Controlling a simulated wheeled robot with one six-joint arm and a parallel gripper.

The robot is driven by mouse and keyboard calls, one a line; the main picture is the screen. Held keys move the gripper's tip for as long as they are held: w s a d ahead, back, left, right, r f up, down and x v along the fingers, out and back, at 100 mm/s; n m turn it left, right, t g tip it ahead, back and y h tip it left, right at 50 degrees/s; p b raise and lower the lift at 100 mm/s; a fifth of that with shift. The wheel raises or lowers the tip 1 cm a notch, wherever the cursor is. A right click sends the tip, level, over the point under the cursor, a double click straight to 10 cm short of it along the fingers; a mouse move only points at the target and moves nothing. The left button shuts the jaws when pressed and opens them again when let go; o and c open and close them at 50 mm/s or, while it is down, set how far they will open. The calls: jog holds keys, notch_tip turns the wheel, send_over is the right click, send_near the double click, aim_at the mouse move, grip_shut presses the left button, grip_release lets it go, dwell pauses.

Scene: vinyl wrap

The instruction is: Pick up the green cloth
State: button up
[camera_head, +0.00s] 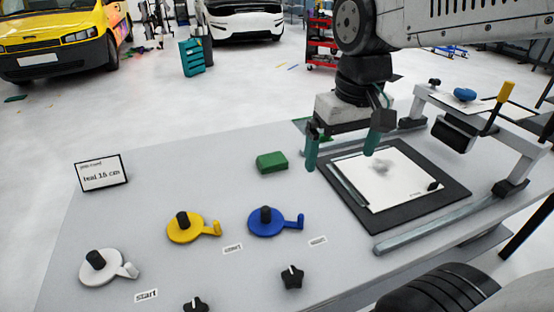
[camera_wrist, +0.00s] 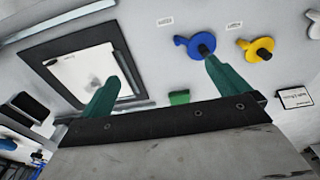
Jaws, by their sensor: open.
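A small green block-like piece (camera_head: 271,162), perhaps the folded green cloth, lies on the grey table near its far middle. It also shows in the wrist view (camera_wrist: 179,97), low between the fingers. A flat dark green patch (camera_head: 312,128) lies at the table's far edge, partly hidden behind my gripper; I cannot tell if it is cloth. My gripper (camera_head: 341,160) has two teal fingers, spread apart with nothing between them. It is above the table, to the right of the green piece, over the left edge of the black-framed board.
The black-framed board (camera_head: 448,200) holds a white sheet, beside a grey rail frame (camera_head: 500,205). Blue (camera_head: 262,227), yellow (camera_head: 181,232) and white (camera_head: 90,272) cranks, black knobs (camera_head: 292,280) and a "teal 15 cm" sign (camera_head: 101,174) stand on the table. Table around the green piece is clear.

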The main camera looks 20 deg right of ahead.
jog(key=w+f, duration=0.2)
jog(key=w, duration=0.6)
jog(key=w+f, duration=0.2)
jog(key=w, duration=0.7)
jog(key=g, duration=0.1)
send_over(272, 159)
notch_tip(272, 159, down, 10)
jog(key=shift+w+a+f, duration=0.1)
jog(key=shift+a, duration=0.05)
jog(key=shift+w+f, duration=0.1)
jog(key=shift+f, duration=0.25)
notch_tip(272, 159, down, 7)
jog(key=shift+f, duration=0.15)
jog(key=c, duration=0.9)
